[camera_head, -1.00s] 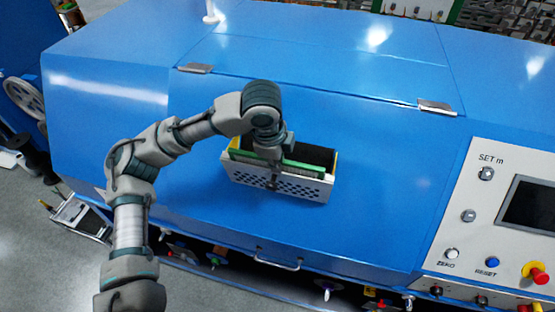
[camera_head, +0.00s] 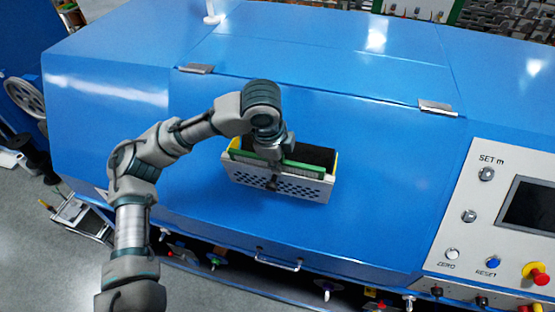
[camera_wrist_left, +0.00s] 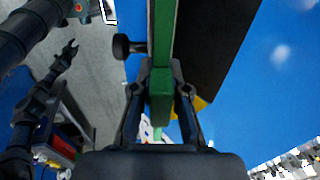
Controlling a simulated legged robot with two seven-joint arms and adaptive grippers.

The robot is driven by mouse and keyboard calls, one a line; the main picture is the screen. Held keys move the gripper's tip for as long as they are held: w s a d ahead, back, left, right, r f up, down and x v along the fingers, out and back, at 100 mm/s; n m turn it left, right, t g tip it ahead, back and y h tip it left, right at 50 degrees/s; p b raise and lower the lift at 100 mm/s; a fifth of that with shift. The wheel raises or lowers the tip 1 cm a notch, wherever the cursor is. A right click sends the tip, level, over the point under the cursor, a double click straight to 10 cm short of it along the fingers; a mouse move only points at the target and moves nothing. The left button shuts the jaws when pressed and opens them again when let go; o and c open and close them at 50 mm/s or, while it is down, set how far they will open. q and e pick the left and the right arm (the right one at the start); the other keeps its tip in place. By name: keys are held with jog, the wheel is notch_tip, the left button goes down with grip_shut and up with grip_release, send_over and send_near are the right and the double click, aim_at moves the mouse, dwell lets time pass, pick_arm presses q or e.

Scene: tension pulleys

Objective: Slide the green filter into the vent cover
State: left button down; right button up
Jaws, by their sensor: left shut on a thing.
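The vent cover (camera_head: 290,188) is a white perforated box with yellow ends and a dark inside, on the sloping blue machine panel. The green filter (camera_head: 303,167) shows as a green-edged strip along the cover's front wall, at its opening. How deep it sits cannot be told. My left gripper (camera_head: 272,172) is at the cover, over its left half, and hides part of the filter. In the left wrist view, the left gripper (camera_wrist_left: 160,95) is shut on the green filter (camera_wrist_left: 162,50), with a finger on each side of its edge.
The blue machine lid (camera_head: 370,180) around the cover is clear. Two metal hinges (camera_head: 437,107) lie above it. A handle (camera_head: 277,263) is below, and a control panel (camera_head: 500,220) with buttons and a screen is at the right. A dark round knob (camera_wrist_left: 122,46) shows beside the filter.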

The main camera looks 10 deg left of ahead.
pick_arm(q)
jog(key=shift+f, duration=0.2)
jog(key=shift+w+r, duration=0.1)
jog(key=shift+r, duration=0.25)
dwell(0.6)
jog(key=c, duration=1.1)
grip_release()
jog(key=v, duration=1.2)
jog(key=shift+f, duration=0.1)
